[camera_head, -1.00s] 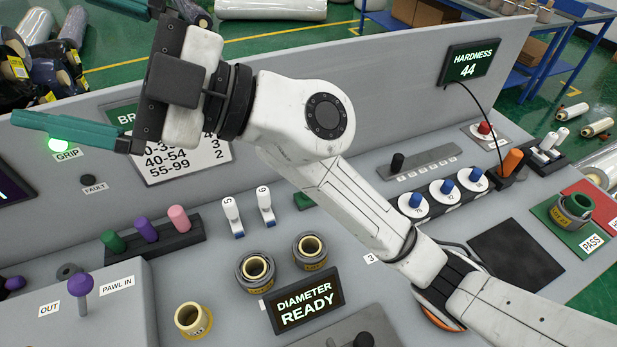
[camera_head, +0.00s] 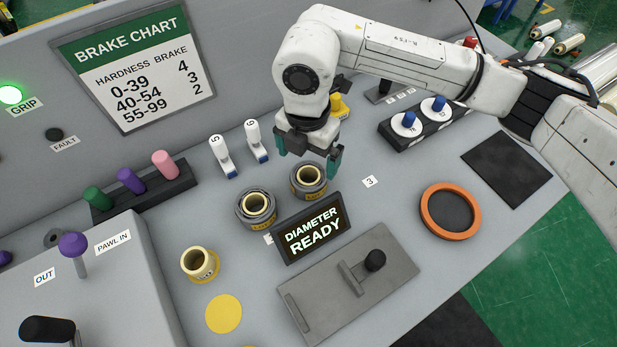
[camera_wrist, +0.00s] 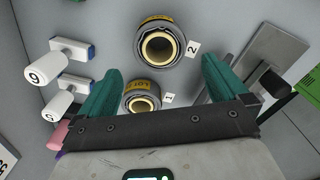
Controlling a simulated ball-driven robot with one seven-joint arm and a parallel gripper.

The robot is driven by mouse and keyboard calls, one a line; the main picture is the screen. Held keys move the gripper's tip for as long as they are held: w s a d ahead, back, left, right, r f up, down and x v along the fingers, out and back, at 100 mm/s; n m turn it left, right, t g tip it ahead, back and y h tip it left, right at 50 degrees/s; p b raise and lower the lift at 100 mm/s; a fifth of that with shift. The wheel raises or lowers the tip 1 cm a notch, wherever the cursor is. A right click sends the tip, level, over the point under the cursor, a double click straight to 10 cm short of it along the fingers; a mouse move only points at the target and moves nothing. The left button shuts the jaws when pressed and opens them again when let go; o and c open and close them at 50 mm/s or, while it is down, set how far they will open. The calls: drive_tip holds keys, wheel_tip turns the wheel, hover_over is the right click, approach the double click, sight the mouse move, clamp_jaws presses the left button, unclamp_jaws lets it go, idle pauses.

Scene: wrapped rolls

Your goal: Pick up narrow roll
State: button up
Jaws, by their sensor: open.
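Two grey-wrapped rolls with cream cores stand upright on the console. The right roll (camera_head: 321,190) is by my gripper (camera_head: 307,158); the left roll (camera_head: 243,219) is nearer the front. In the wrist view, one roll (camera_wrist: 144,57) is by label 2, ahead between my fingers. Another roll (camera_wrist: 128,100) is by label 1, partly hidden by my gripper (camera_wrist: 160,75). My gripper is open and empty, pointing down above the right roll. I cannot tell which roll is narrower.
The DIAMETER READY display (camera_head: 313,228) stands just in front of the rolls. Levers 5 (camera_head: 219,151) and 6 (camera_head: 255,138) stand behind them. A grey slide fixture (camera_head: 325,298) and an orange ring (camera_head: 430,215) lie to the right.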

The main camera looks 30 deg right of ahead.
sight(309, 176)
drive_tip(key=shift+d+f+p, duration=0.15)
drive_tip(key=shift+f+p, duration=0.45)
drive_tip(key=shift+f, duration=3.4)
drive_tip(key=shift+c, duration=0.3)
drive_tip(key=shift+w, duration=0.1)
drive_tip(key=c, duration=1)
